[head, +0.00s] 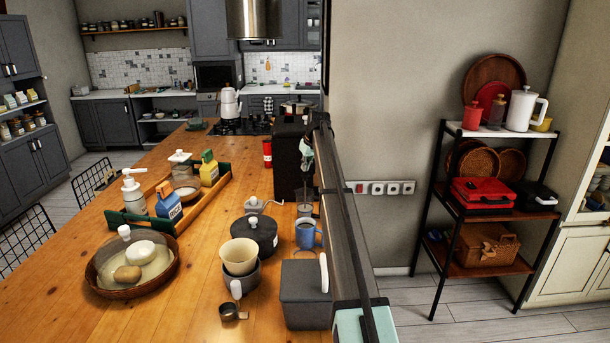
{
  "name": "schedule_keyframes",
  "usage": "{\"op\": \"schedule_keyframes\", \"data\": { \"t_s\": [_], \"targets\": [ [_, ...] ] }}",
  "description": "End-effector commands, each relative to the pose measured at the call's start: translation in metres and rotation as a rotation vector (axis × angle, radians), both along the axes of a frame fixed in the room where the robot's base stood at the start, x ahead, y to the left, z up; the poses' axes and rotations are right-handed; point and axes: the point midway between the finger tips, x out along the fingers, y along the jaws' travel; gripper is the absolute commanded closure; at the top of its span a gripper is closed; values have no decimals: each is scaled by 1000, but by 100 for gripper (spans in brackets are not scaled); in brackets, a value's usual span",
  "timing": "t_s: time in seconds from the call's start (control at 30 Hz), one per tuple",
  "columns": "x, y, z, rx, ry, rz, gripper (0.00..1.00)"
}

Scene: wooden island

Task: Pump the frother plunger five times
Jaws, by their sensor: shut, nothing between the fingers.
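The frother (304,211) looks like a small grey cylinder on the wooden island, just behind a blue mug. Its plunger is too small and too hidden to make out clearly. My gripper (308,182) is shut and empty, pointing down above the frother, and shows only as a small dark shape beside my arm. I cannot tell whether its fingertips touch the plunger. My arm runs along the right side of the island and hides part of this area.
Close around the frother are the blue mug (306,233), a black lidded pot (262,234), a dark coffee machine (290,160) and a grey box (305,295). Bare wood lies front left.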

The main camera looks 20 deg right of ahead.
Motion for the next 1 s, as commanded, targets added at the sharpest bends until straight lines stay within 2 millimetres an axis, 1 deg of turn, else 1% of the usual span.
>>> {"op": "schedule_keyframes", "data": {
  "t_s": [0.03,0.7,1.0],
  "targets": [
    [0,0,-4,0,0,0,100],
    [0,0,-41,0,1,0,100],
    [0,0,-37,0,1,0,100]
  ]
}}
